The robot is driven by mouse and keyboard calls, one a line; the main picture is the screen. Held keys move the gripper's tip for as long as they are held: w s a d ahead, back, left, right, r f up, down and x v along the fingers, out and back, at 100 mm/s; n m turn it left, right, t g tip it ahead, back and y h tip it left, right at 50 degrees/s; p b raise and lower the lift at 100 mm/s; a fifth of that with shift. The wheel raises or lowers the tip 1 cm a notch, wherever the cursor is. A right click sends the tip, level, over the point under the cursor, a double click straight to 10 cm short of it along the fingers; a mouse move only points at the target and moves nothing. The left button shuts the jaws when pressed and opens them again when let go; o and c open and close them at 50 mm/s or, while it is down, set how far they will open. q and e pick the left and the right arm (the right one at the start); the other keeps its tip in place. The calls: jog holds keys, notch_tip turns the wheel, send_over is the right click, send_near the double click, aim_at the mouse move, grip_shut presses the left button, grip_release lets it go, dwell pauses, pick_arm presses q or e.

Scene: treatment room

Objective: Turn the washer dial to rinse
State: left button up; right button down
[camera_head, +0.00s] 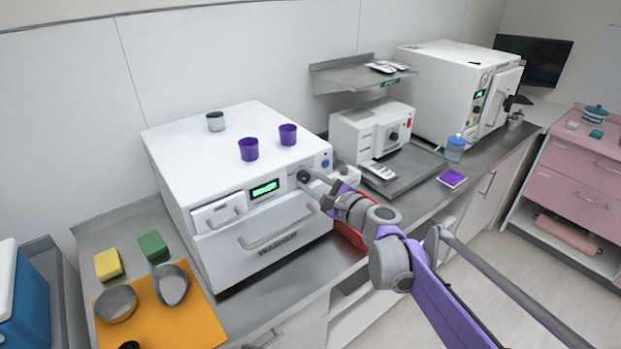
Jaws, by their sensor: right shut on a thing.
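The white washer (222,263) stands on the steel counter, with a green-lit display (265,189) on its front panel. Its dark dial (303,176) is just right of the display. My right gripper (307,179) is at the dial, shut on it, with the arm reaching in from the lower right. The fingers partly hide the dial, so its setting cannot be read. The display text is too small to read surely. My left gripper is not in view.
Two purple cups (249,149) (288,134) and a grey jar (215,121) stand on the washer top. An orange mat (190,325) with metal bowls lies at left. A second white device (350,137) stands right of the washer.

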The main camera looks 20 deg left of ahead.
jog(key=shift+n, duration=0.3)
jog(key=c, duration=0.5)
grip_release()
jog(key=b+v, duration=0.1)
jog(key=v, duration=1)
